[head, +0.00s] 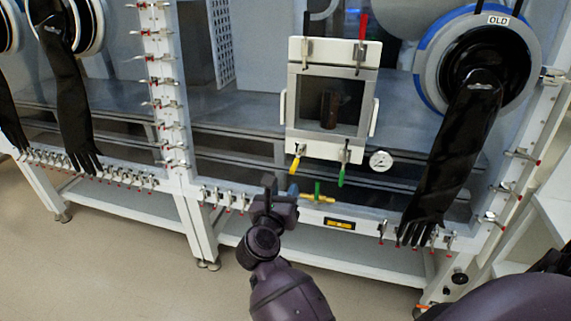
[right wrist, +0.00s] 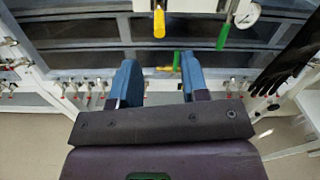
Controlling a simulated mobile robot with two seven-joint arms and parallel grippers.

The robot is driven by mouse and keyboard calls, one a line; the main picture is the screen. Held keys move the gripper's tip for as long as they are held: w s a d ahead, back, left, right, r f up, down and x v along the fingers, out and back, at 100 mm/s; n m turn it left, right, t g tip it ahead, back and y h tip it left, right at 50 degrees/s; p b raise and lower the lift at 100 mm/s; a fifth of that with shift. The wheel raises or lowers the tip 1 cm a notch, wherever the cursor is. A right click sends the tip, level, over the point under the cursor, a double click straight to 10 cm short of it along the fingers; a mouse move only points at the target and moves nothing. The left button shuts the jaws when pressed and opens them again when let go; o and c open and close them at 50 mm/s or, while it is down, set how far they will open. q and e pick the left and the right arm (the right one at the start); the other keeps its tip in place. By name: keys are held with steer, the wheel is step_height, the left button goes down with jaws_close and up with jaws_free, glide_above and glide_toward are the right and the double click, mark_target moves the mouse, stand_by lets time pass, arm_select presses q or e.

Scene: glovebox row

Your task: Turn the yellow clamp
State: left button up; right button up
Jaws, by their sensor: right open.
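The yellow clamp (head: 296,162) is at the lower left corner of a small white-framed door (head: 328,145) on the glovebox front. Its yellow handle hangs down, slightly tilted. In the right wrist view the yellow handle (right wrist: 159,22) shows at the top, ahead of the fingers and roughly in line with the gap between them. My right gripper (head: 281,188) is below the clamp in the head view; its blue fingers (right wrist: 158,74) are apart with nothing between them, not touching the clamp. My left gripper is not in view.
A green-handled clamp (head: 342,174) is at the door's lower right, a red-handled clamp (head: 362,28) above. A pressure gauge (head: 381,160) is right of the door. A yellow valve with green handle (head: 317,196) sits below. A black glove (head: 452,160) hangs at right.

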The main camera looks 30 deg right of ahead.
mark_target(296, 162)
steer(key=x, duration=1.1)
jaws_close()
